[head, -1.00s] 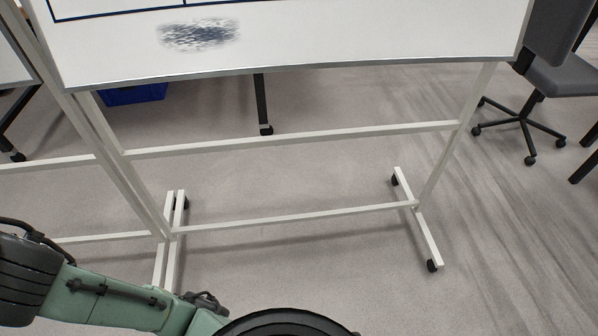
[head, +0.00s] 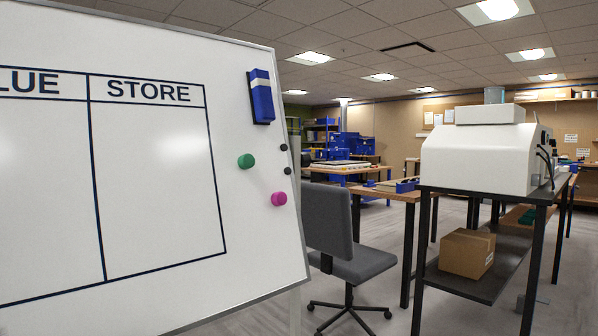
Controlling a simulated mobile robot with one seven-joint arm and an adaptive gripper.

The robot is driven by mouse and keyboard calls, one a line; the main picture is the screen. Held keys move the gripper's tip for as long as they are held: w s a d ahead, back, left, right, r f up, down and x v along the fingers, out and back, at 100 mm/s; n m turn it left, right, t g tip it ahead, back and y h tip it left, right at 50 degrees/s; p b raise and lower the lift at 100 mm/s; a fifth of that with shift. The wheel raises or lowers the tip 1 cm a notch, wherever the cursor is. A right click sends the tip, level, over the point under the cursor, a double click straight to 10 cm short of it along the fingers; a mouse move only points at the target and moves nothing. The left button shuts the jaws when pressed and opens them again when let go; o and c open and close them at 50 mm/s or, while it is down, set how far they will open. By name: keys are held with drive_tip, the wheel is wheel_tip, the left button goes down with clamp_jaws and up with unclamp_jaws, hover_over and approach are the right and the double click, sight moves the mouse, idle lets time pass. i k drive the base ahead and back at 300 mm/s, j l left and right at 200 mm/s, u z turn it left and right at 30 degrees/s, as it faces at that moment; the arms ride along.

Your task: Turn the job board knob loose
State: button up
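The job board (head: 150,235) is a white board filling the left of the head view, with a dark blue ruled table and a "STORE" column. Near its right edge are two small black round pieces, one above the other: an upper one (head: 283,147) and a lower one (head: 287,171). I cannot tell whether either is a knob or a magnet. A green round piece (head: 246,161) and a magenta one (head: 279,199) are on the board's face beside them. My gripper is not in view.
A blue eraser (head: 261,97) is on the board's upper right. A grey chair (head: 329,220) stands just right of the board. Further right, a dark table (head: 541,190) carries a white machine (head: 478,158), with a cardboard box (head: 467,253) on its lower shelf.

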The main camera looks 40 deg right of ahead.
sight(305, 158)
drive_tip(key=l+u, duration=0.1)
drive_tip(key=l, duration=0.75)
drive_tip(key=l+u, duration=0.1)
drive_tip(key=l, duration=0.8)
drive_tip(key=l+u, duration=0.1)
drive_tip(key=l, duration=0.75)
drive_tip(key=l+u, duration=0.1)
drive_tip(key=l, duration=0.75)
drive_tip(key=k+l+u, duration=0.1)
drive_tip(key=l, duration=0.75)
drive_tip(key=i+l+u, duration=0.1)
drive_tip(key=i, duration=0.55)
